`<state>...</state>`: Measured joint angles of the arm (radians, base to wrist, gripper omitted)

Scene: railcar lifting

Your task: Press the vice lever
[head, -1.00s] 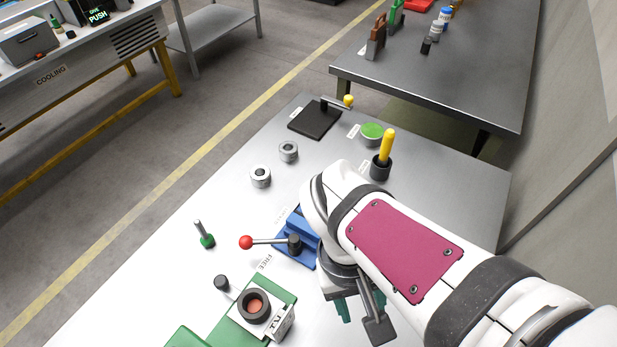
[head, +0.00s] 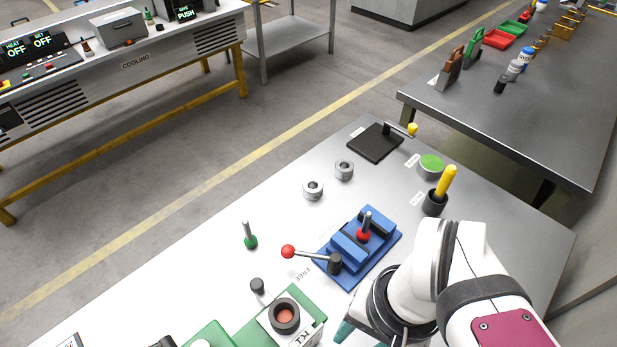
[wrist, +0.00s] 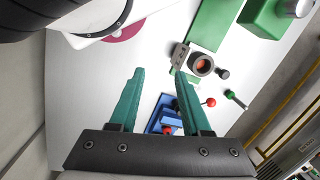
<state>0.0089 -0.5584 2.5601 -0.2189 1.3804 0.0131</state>
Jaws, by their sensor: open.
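The blue vice (head: 351,250) stands on the table in the head view, with its lever (head: 311,255) ending in a red ball (head: 288,251) pointing left, beside the FREE label. A red-based part with a grey pin (head: 364,231) sits at the vice jaws. My gripper (head: 347,331) is at the bottom of the head view, nearer than the vice and partly hidden by my arm. In the wrist view, my gripper (wrist: 158,75) is open and empty, its teal fingers apart. The vice (wrist: 164,108) shows beyond and between them, and the lever's red ball (wrist: 211,102) is right of the right finger.
A green fixture with a dark ring (head: 285,316) stands at the front left.

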